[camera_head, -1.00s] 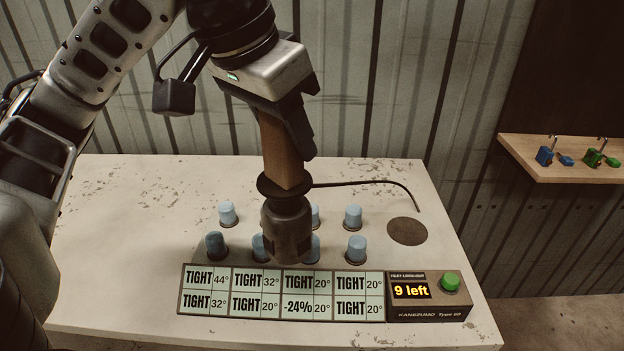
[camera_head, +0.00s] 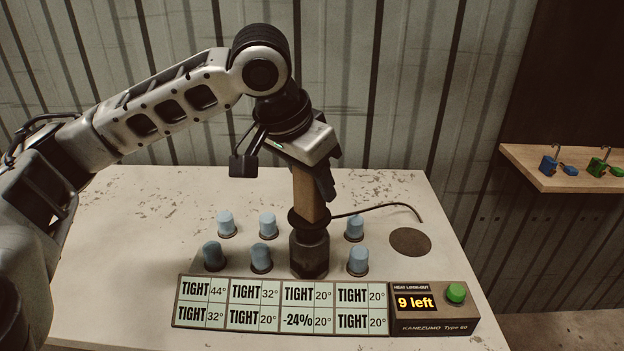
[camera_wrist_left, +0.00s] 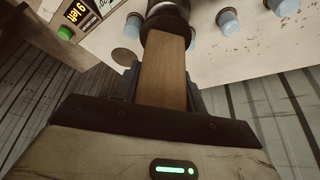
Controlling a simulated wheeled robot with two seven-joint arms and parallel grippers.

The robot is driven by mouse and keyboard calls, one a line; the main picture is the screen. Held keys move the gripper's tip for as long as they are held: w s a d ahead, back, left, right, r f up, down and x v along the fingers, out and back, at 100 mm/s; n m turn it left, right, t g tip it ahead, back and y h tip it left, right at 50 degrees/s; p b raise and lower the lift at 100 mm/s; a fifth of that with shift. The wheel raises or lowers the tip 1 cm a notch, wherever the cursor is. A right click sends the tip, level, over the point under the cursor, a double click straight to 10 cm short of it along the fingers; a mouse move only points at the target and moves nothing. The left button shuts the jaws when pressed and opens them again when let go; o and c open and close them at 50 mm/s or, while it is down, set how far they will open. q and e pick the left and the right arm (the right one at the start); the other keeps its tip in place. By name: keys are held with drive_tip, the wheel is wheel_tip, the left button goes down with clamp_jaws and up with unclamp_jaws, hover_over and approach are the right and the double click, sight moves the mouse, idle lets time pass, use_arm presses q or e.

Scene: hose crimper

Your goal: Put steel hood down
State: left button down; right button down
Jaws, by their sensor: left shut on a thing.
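The steel hood (camera_head: 309,253) is a dark metal cylinder with a wooden handle and a cable at its collar. It stands upright in the front row of blue caps, at the third place, and hides what is beneath it. Its lower rim looks level with the cap bases; I cannot tell whether it fully touches the bench. My left gripper (camera_head: 314,182) is shut on the wooden handle from above. In the left wrist view the handle (camera_wrist_left: 163,75) sits between the fingers, with the hood beyond it. My right gripper is not in view.
Blue caps stand around the hood, such as one (camera_head: 358,260) to its right and one (camera_head: 261,258) to its left. The display panel (camera_head: 280,304) lies just in front, with a green button (camera_head: 456,292). A dark round disc (camera_head: 410,242) at right is bare. The bench's left side is clear.

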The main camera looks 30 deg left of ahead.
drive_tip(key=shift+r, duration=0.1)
use_arm(q)
drive_tip(key=c, duration=0.8)
unclamp_jaws()
drive_tip(key=shift+f, duration=0.1)
drive_tip(key=shift+r, duration=0.45)
drive_tip(key=p+v, duration=0.2)
drive_tip(key=v, duration=0.9)
drive_tip(key=shift+s+r, duration=0.2)
drive_tip(key=shift+s, duration=0.1)
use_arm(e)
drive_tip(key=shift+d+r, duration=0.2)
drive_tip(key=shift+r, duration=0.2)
use_arm(q)
drive_tip(key=shift+f, duration=0.1)
